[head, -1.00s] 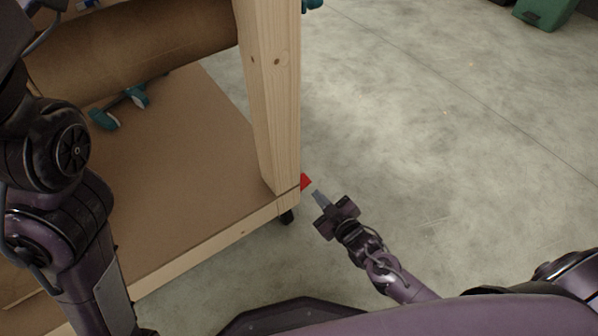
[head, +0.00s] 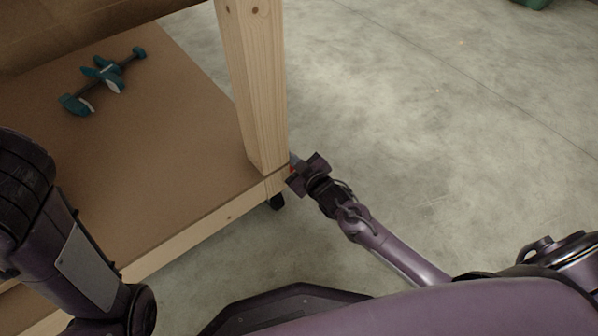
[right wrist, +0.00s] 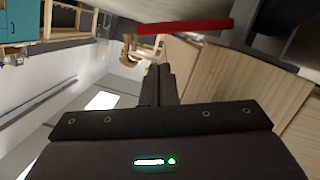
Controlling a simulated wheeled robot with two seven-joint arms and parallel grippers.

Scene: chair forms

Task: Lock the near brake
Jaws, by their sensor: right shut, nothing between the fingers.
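The near brake is a red lever (right wrist: 183,27); in the right wrist view it lies across the upper middle, just beyond my fingertips. A black caster (head: 277,201) is under the cart's corner. My left arm shows at the left, but its gripper is out of view.
The wooden cart's lower shelf (head: 150,170) fills the left, with its corner post (head: 258,90) beside my right gripper. A teal clamp (head: 104,77) lies on the shelf.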

